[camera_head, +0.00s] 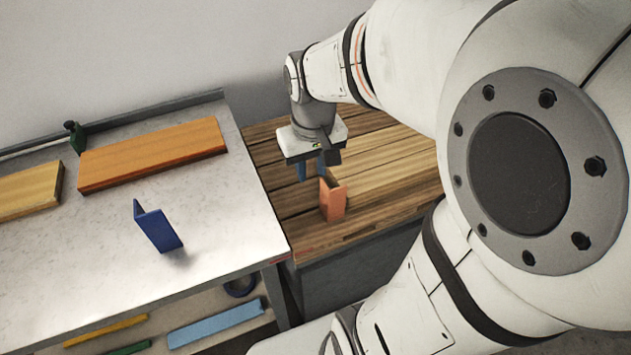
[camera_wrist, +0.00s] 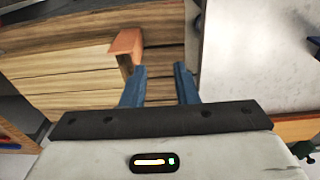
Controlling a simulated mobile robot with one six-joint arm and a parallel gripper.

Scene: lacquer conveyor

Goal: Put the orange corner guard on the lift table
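The orange corner guard (camera_head: 333,203) is a small L-shaped piece that appears to stand upright on a slatted wooden top (camera_head: 390,160), near its front edge. In the wrist view the guard (camera_wrist: 126,44) lies just beyond the tip of the left-hand blue finger; I cannot tell whether they touch. My gripper (camera_head: 312,170) is above the wooden top, just behind the guard, pointing down. Its two blue fingers (camera_wrist: 160,72) are apart with nothing between them. I cannot tell from the frames whether the wooden top is the lift table.
A metal table (camera_head: 110,270) stands to the left. It bears a blue corner guard (camera_head: 157,228), an orange-brown board (camera_head: 155,153), a yellowish board (camera_head: 28,190) and a dark green item (camera_head: 75,137). A lower shelf holds a light blue strip (camera_head: 215,324). The wooden top is otherwise clear.

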